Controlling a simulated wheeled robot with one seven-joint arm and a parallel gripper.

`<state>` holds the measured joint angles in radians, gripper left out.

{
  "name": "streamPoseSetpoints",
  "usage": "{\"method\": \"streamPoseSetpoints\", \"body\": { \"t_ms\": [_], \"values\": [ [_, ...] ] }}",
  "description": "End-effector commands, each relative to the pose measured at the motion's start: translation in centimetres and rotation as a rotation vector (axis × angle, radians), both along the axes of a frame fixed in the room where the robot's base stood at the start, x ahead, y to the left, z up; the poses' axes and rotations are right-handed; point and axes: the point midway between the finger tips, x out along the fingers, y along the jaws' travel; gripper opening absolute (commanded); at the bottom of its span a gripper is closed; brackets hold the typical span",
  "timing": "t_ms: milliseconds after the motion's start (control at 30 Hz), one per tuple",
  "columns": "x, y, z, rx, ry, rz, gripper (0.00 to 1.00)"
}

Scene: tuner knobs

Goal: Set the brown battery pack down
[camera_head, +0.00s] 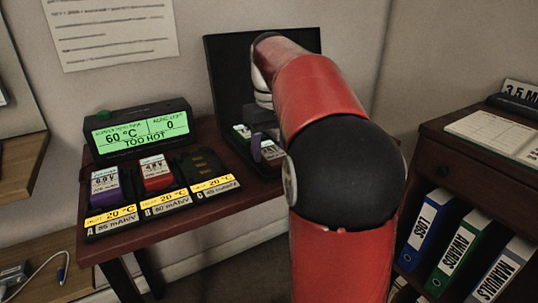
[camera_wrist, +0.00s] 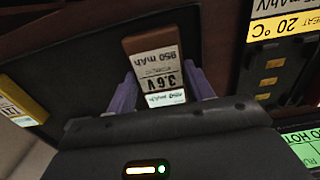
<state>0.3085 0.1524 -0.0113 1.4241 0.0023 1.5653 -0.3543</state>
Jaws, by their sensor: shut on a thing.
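My gripper (camera_wrist: 163,88) is shut on the brown battery pack (camera_wrist: 152,43), with a purple finger on each side of it in the wrist view. The pack's label reads 3.6 V and 950 mAh, upside down in that view. In the head view my gripper (camera_head: 258,147) is low over the right part of the dark red table, at the open black case (camera_head: 227,65). The brown pack cannot be made out in the head view. Whether it touches the case is unclear.
The charger (camera_head: 201,163) holds a purple pack (camera_head: 105,188) and a red pack (camera_head: 156,172); its right bay is empty. A display (camera_head: 140,133) reads 60 °C, TOO HOT. A binder shelf (camera_head: 447,160) is at right.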

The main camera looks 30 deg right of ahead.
Motion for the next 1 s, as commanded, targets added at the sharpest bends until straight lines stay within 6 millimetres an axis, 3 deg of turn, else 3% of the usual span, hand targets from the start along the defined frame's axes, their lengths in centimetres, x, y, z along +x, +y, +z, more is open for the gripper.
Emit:
{"method": "streamPoseSetpoints", "body": {
  "t_ms": [300, 333, 400, 767, 1000],
  "values": [
    [0.0, 0.0, -0.1, 0.0, 0.0, 0.0, 0.27],
    [0.0, 0.0, -0.2, 0.0, 0.0, 0.0, 0.53],
    [0.0, 0.0, -0.1, 0.0, 0.0, -0.001, 0.61],
    [0.0, 0.0, 0.6, -0.001, -0.002, -0.001, 0.61],
    [0.1, 0.0, 5.1, -0.002, -0.004, -0.001, 0.61]
  ]
}}
